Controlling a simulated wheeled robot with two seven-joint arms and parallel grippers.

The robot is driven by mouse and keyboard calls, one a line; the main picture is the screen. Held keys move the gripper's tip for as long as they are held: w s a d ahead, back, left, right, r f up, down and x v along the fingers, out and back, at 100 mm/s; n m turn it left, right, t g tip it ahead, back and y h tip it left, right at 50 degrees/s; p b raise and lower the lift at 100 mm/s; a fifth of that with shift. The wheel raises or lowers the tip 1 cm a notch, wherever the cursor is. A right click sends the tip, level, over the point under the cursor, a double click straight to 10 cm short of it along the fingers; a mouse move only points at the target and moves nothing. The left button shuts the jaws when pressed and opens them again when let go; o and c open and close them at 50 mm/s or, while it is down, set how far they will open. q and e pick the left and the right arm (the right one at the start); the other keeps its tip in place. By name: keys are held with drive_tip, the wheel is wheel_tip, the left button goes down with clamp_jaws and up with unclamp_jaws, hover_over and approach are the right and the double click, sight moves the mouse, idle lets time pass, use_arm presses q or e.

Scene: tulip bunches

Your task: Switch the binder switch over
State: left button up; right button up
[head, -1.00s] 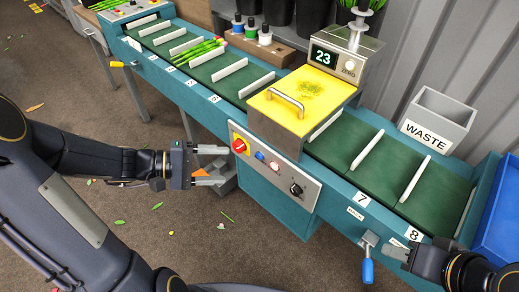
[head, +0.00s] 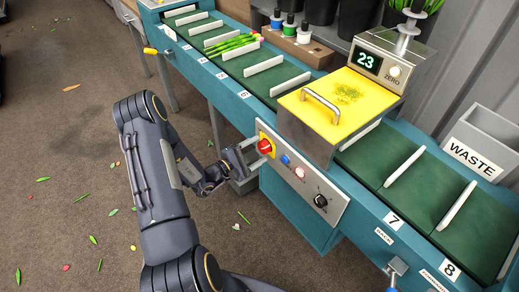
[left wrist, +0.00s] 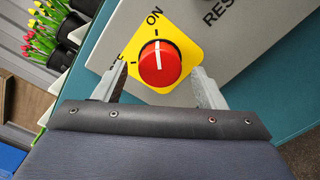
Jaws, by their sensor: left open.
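The binder switch is a red rotary knob (head: 265,146) on a yellow plate, on the grey control panel of the teal machine. In the left wrist view the red knob (left wrist: 160,64) has a white mark turned towards the ON label (left wrist: 154,16). The other label, at the knob's left, is partly hidden by a finger. My left gripper (head: 242,158) is at the panel, in front of the switch. In the left wrist view its open fingers (left wrist: 160,68) stand on either side of the knob; I cannot tell whether they touch it. My right gripper is out of view.
The panel also carries a blue button (head: 285,160), a pale button (head: 300,172) and a black knob (head: 320,200). Above it are the yellow cover (head: 335,112) and the display (head: 367,61) reading 23. A waste bin (head: 480,150) stands at the right.

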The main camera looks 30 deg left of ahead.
use_arm(q)
drive_tip(key=shift+w+d, duration=0.3)
drive_tip(key=shift+w, duration=0.35)
drive_tip(key=c, duration=1)
